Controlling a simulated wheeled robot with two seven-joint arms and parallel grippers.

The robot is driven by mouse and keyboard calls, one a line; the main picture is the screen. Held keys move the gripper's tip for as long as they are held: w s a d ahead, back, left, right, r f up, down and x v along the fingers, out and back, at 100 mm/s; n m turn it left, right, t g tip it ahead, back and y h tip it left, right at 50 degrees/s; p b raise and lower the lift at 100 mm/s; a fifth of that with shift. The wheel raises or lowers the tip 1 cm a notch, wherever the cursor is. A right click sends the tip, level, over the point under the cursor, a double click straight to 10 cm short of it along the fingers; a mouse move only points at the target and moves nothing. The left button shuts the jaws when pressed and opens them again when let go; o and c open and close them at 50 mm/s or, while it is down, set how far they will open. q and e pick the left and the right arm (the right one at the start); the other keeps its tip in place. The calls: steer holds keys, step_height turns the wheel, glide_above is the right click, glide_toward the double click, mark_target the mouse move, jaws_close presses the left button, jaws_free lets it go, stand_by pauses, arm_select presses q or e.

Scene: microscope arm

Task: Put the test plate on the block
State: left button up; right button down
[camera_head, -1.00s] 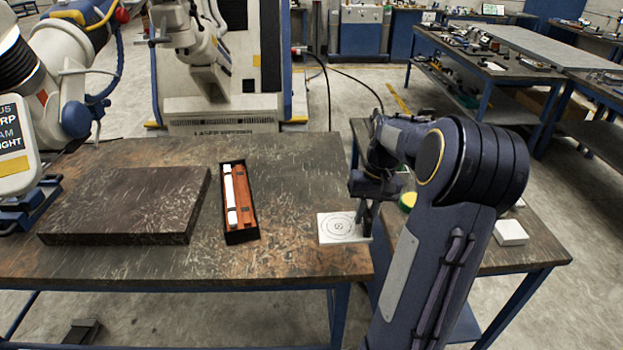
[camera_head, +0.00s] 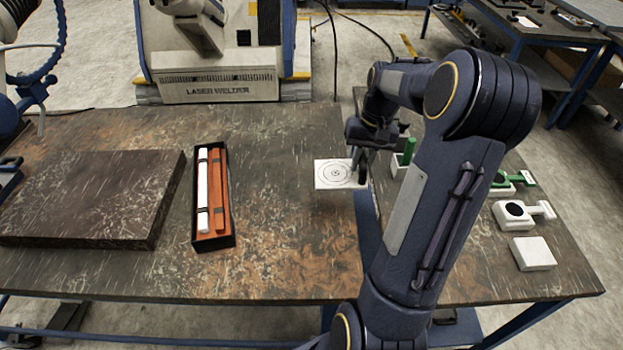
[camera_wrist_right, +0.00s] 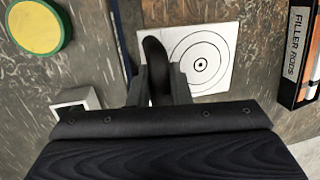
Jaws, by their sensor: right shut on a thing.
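The test plate (camera_head: 332,174) is a thin white square with black concentric rings. My right gripper (camera_head: 359,168) is shut on its right edge, near the right side of the left table. The block (camera_head: 85,195), a wide dark brown slab, lies flat at the left of the table, well left of the plate. My left gripper is not in view.
A narrow black box (camera_head: 229,240) of filler rods stands between block and plate. A second table (camera_head: 465,270) on the right holds a white pad (camera_head: 532,253) and green and white items. The laser welder (camera_head: 215,80) stands behind. Bare tabletop (camera_head: 275,230) lies between box and plate.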

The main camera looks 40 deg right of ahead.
mark_target(332, 175)
steer(key=w+a+f, duration=0.2)
steer(key=w+a, duration=0.1)
steer(key=w+a+p, duration=0.1)
steer(key=a, duration=0.1)
steer(key=shift+w+f, duration=0.25)
steer(key=shift+f, duration=0.15)
steer(key=w+f, duration=0.1)
steer(key=a+f, duration=0.1)
steer(key=f, duration=0.1)
steer(key=w+a+f, duration=0.1)
steer(key=f, duration=0.1)
steer(key=shift+w+a, duration=0.25)
steer(key=shift+w, duration=0.05)
steer(key=shift+w+a+f+p, duration=0.1)
steer(key=shift+a+f+p, duration=0.1)
steer(key=shift+f, duration=0.75)
steer(key=shift+w+a+f+p, duration=0.1)
steer(key=shift+f+p, duration=0.05)
steer(key=shift+f, duration=0.8)
steer(key=c, duration=1.3)
jaws_free()
steer(key=shift+c, duration=0.2)
